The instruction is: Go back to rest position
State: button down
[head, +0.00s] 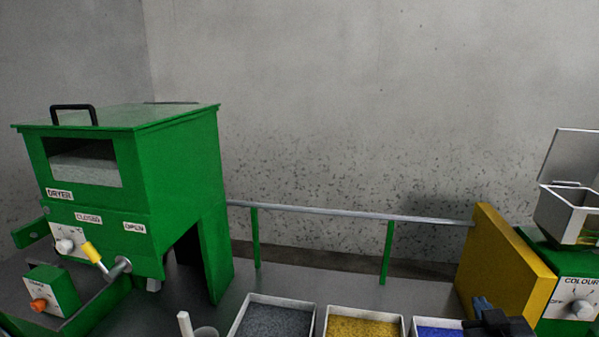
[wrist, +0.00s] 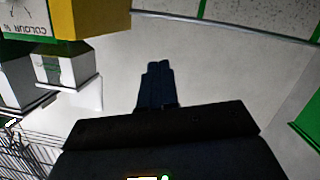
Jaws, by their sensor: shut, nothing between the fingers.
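My gripper (wrist: 158,68) shows in the wrist view with its two dark fingers pressed together and nothing between them. In the head view my gripper (head: 481,303) is at the lower right, dark, beside the blue-filled tray (head: 410,327) and in front of the yellow panel (head: 508,275). Its lower part is cut off by the picture's bottom edge. In the wrist view the space around the fingertips is bare grey surface.
A green dryer (head: 180,190) stands at the left with a yellow-tipped lever (head: 93,254). Trays of grey (head: 272,322) and yellow (head: 362,328) granules stand at the front. A rail (head: 350,213) runs along the back. A colour unit (head: 577,290) stands at the right.

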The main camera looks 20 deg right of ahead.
jog(key=s+a+f+n+t+y, duration=0.1)
jog(key=s+a+f+n+y, duration=0.15)
jog(key=s+a, duration=0.55)
jog(key=s+a+f+n+t+y, duration=0.1)
jog(key=s+a+f+n+y, duration=0.2)
jog(key=s+a, duration=0.45)
jog(key=s+a+r+m+y, duration=0.1)
jog(key=s+a+r+y, duration=0.1)
jog(key=s, duration=0.5)
jog(key=s+a+r+y, duration=0.2)
jog(key=s+a+r, duration=0.2)
jog(key=s+a, duration=0.3)
jog(key=shift+s+a+r+m+b, duration=0.15)
jog(key=shift+a+r+m+b, duration=0.15)
jog(key=shift+r+m, duration=0.05)
